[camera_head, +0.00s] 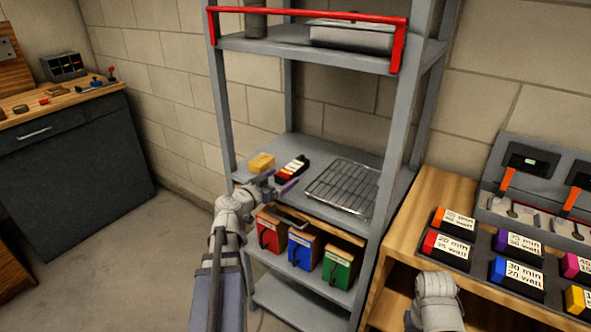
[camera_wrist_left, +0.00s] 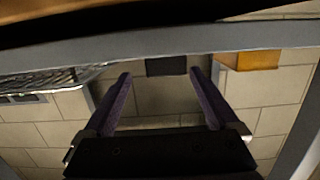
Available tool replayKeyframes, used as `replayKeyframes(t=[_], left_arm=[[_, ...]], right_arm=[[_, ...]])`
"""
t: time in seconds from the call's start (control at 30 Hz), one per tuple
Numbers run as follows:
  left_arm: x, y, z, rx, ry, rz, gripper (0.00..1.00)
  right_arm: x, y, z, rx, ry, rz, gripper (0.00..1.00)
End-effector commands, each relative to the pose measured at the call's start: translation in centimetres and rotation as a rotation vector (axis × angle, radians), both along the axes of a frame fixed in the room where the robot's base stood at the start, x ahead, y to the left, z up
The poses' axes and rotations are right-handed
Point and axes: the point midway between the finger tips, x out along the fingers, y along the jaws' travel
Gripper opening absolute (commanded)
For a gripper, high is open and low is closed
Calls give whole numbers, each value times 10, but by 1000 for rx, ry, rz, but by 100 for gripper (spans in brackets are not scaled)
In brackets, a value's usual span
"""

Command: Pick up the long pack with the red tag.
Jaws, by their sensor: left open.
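A dark pack (camera_head: 292,168) with white and red markings lies on the middle shelf; it looks like the long pack with the red tag. In the left wrist view, which is upside down, a dark block (camera_wrist_left: 167,66) that appears to be this pack shows between my fingers, beyond their tips. My left gripper (camera_head: 281,182) is open and empty at the shelf's front edge, just short of the pack. It also shows in the wrist view (camera_wrist_left: 160,76). My right arm shows at the lower right, but its gripper fingers are not visible.
A yellow block (camera_head: 261,163) sits left of the pack, and a wire rack (camera_head: 343,187) lies to its right. Red, blue and green boxes (camera_head: 302,250) stand on the shelf below. Labelled packs, one red-tagged (camera_head: 447,249), lie on the right bench.

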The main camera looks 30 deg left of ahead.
Motion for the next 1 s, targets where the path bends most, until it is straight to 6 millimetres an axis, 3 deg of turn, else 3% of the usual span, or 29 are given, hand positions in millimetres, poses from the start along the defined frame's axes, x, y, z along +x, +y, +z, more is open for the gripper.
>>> replayKeyframes(t=[0.17,0.37,0.57,1.0], left_arm=[[5,0,-1,0,0,-1,94],[25,0,-4,1,0,-1,94],[29,0,-4,0,0,0,94],[79,2,-12,0,1,-1,94]], right_arm=[[0,0,-1,0,0,0,50],[0,0,-4,0,0,0,50],[0,0,-4,0,0,0,50],[0,0,-11,0,0,0,50]])
